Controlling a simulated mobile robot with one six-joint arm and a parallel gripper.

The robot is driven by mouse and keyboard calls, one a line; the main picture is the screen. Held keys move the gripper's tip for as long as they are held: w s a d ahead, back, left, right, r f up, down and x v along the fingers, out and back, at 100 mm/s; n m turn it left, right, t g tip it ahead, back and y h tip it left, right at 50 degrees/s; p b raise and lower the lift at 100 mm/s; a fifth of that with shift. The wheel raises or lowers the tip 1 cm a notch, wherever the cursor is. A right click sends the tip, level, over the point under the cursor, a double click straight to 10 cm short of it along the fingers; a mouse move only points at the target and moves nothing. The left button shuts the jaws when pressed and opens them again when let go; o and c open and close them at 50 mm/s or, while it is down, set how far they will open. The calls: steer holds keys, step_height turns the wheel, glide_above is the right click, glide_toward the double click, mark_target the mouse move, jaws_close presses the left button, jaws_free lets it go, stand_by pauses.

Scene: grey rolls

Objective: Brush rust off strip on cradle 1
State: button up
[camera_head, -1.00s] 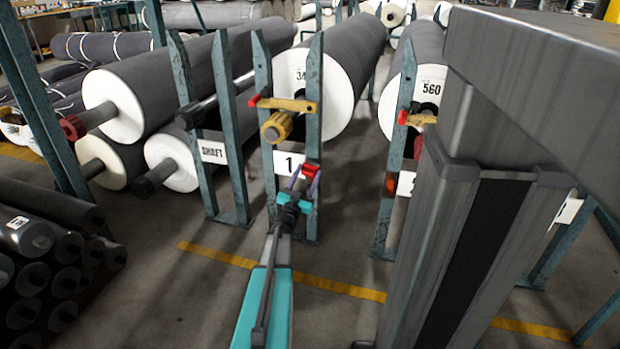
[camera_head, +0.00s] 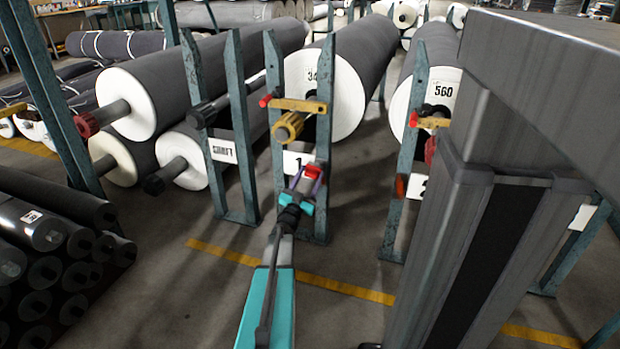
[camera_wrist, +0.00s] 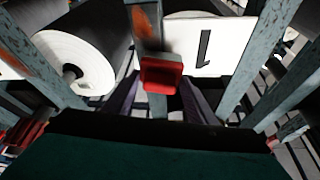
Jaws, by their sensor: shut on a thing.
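Cradle 1 (camera_head: 270,115) has teal upright posts, a yellow arm with a yellow-ended roll core, and a white sign (camera_head: 292,163) marked 1. The sign shows upside down in the wrist view (camera_wrist: 212,47). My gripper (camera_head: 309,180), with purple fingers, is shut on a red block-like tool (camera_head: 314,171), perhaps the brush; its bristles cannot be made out. In the wrist view the red tool (camera_wrist: 162,72) appears in front of a post with an orange rust patch (camera_wrist: 141,25). The patch lies just above the tool in that picture; I cannot tell if they touch.
A large grey roll (camera_head: 352,65) rests behind cradle 1. The neighbouring post (camera_head: 405,150) to the right carries a rust-red patch. A stand signed SHAFT (camera_head: 222,149) is at left, and dark rolls (camera_head: 40,230) are stacked lower left. Floor is clear in front.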

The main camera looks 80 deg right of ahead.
steer(key=shift+w+a+b, duration=0.2)
steer(key=shift+w+a, duration=0.05)
steer(key=shift+a, duration=1.05)
steer(key=shift+w+a+b, duration=0.2)
steer(key=shift+w+a, duration=0.05)
steer(key=shift+a, duration=1)
steer(key=shift+a, duration=0.1)
steer(key=a, duration=0.2)
steer(key=shift+w+a, duration=0.3)
steer(key=shift+a, duration=0.05)
steer(key=shift+w, duration=0.1)
